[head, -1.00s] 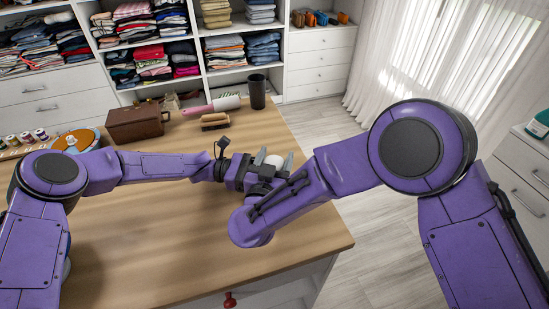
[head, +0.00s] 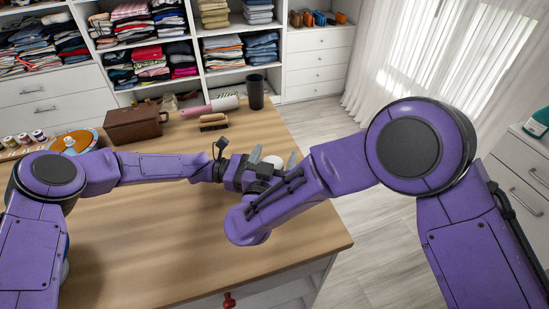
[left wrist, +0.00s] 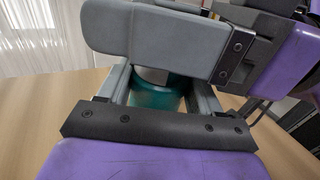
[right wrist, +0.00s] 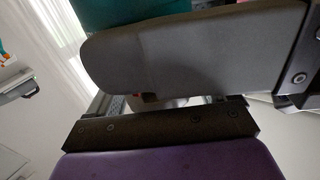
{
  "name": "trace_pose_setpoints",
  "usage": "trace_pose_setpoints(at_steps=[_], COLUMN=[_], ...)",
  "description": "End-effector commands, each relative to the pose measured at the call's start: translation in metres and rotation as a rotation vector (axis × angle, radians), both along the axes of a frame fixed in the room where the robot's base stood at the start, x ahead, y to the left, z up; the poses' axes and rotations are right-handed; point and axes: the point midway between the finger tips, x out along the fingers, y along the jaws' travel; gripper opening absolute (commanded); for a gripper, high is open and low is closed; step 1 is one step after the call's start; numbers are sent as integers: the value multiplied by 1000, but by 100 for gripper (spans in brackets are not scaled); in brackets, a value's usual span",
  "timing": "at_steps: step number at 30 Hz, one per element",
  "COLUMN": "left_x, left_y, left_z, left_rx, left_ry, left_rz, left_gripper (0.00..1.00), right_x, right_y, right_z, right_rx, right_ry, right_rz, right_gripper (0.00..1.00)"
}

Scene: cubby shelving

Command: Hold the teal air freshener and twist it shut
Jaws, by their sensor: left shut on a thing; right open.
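The teal air freshener (left wrist: 155,97) shows its teal body between the fingers of my left gripper (left wrist: 155,88) in the left wrist view. My left gripper is shut on that body. In the head view its white top (head: 273,161) shows above the tabletop. My right gripper (head: 274,154) is open, with its two grey fingers on either side of the white top, apart from each other. In the right wrist view a large grey finger hides most of the freshener. Whether the right fingers touch the top cannot be told.
The wooden table (head: 150,250) is clear in front. A brown case (head: 133,126), a brush (head: 213,122), a pink-handled lint roller (head: 211,106) and a dark cup (head: 256,92) stand at the back. Shelves of folded clothes (head: 165,60) lie behind.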

Motion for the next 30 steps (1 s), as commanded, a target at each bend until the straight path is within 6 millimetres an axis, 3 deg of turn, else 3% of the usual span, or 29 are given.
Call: trace_pose_setpoints(at_steps=[6,12,16,25,30], left_x=[0,1,1,1,1], left_y=[0,0,0,0,0], left_z=[0,0,0,0,0], left_rx=[1,1,1,1,1], left_ry=[1,1,1,0,0], left_rz=[2,2,2,2,2], left_gripper=[29,29,29,29,29], right_x=[0,0,0,1,25], right_y=[-1,-1,-1,-2,-27], right_z=[50,86,95,93,109], right_rx=[2,2,1,6,227], right_ry=[-7,-4,-2,5,62], right_rz=[-1,-1,-2,-5,-202], right_gripper=[84,84,84,84,84])
